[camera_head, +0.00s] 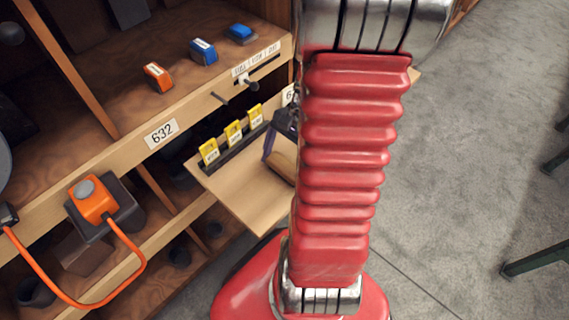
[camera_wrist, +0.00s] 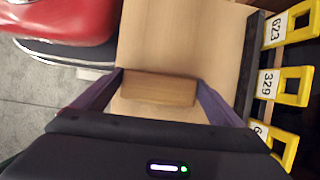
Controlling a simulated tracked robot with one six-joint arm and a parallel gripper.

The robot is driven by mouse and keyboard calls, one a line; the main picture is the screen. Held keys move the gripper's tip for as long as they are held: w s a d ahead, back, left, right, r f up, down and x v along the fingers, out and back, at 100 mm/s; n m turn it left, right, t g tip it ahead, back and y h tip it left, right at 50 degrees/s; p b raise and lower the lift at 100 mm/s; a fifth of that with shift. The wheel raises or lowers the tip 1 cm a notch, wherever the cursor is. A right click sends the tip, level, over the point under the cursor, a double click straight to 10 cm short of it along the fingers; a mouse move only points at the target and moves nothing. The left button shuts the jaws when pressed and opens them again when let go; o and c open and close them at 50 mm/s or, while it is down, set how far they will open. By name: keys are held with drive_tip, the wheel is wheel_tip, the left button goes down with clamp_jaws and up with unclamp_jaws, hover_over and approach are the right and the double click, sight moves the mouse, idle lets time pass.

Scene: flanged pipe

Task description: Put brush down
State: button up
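The brush shows as a plain wooden block (camera_wrist: 158,89) in the wrist view; any bristles are hidden. My gripper (camera_wrist: 160,82) has its two purple fingers against the block's two ends, so it is shut on it. In the head view the gripper (camera_head: 270,148) and the brush (camera_head: 284,167) are over the pull-out wooden board (camera_head: 245,195), partly hidden by my red arm. The board also lies under the brush in the wrist view (camera_wrist: 185,40). I cannot tell whether the brush touches the board or hangs just above it.
Several yellow numbered tags (camera_head: 232,134) stand in a dark rail along the board's inner edge. The wooden shelf above holds an orange block (camera_head: 158,77) and two blue blocks (camera_head: 203,51). An orange device (camera_head: 93,199) with a cable hangs at left. The board's near part is bare.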

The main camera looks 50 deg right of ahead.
drive_tip(key=shift+o, duration=0.9)
drive_tip(key=v, duration=1.2)
drive_tip(key=shift+a+r, duration=0.1)
drive_tip(key=shift+r, duration=0.05)
drive_tip(key=w+a+r+n+t+h, duration=0.1)
drive_tip(key=a+r+n+t+h, duration=0.1)
drive_tip(key=a+r+n, duration=0.3)
drive_tip(key=w+a+r+n+t+h, duration=0.1)
drive_tip(key=a+r+n, duration=0.4)
drive_tip(key=a+n, duration=0.7)
drive_tip(key=a+t+h, duration=0.1)
drive_tip(key=a+t, duration=0.1)
drive_tip(key=a, duration=0.4)
drive_tip(key=shift+r+n+t+h, duration=0.25)
drive_tip(key=shift+n+t+h, duration=0.05)
drive_tip(key=shift+t, duration=0.1)
drive_tip(key=shift+d, duration=0.1)
